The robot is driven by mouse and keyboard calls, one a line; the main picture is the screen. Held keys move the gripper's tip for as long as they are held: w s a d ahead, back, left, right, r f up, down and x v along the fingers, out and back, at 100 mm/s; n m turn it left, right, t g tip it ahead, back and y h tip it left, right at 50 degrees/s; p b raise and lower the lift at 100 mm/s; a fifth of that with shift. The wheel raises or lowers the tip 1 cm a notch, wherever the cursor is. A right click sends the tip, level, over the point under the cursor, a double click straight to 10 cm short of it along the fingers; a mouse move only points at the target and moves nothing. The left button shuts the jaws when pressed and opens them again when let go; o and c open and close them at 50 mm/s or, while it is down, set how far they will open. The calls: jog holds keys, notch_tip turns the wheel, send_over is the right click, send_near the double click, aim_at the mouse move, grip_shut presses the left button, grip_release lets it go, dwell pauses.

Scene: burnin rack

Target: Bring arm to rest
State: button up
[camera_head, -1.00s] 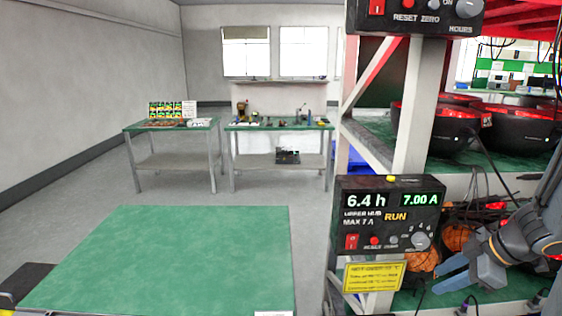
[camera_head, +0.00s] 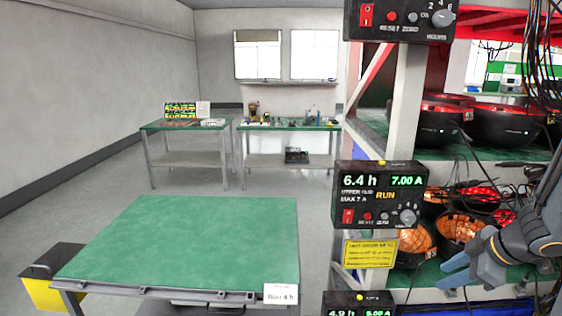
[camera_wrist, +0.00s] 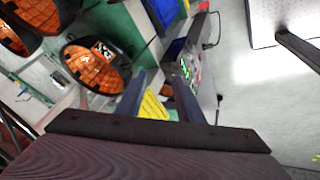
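My gripper (camera_head: 462,272) is at the lower right of the head view, in front of the rack's lower shelf, with its blue-grey fingers pointing left. In the wrist view its two fingers (camera_wrist: 158,100) stand apart with nothing held between them. Part of my arm is cut off by the right edge of the head view.
Orange-lit round units (camera_head: 416,240) sit on the rack's lower shelf close behind my gripper, with loose cables around. A yellow label (camera_head: 370,254) hangs below the control box. A green-topped table (camera_head: 190,240) with a bare top stands at left. Open floor lies beyond it.

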jog(key=w+a+r+m+h+b, duration=0.1)
jog(key=w+a+r+m+h, duration=0.1)
jog(key=w+a+m+h, duration=0.25)
jog(key=s+a+f+m+g+y+b, duration=0.1)
jog(key=s+a+m+g, duration=0.1)
jog(key=s+a, duration=0.3)
jog(key=s+a+f+m+g+y, duration=0.1)
jog(key=s+a+m, duration=0.3)
jog(key=a, duration=1)
jog(key=s+g, duration=0.1)
jog(key=s, duration=0.1)
jog(key=shift+s+g+b, duration=0.3)
jog(key=shift+b, duration=0.1)
jog(key=shift+m, duration=0.25)
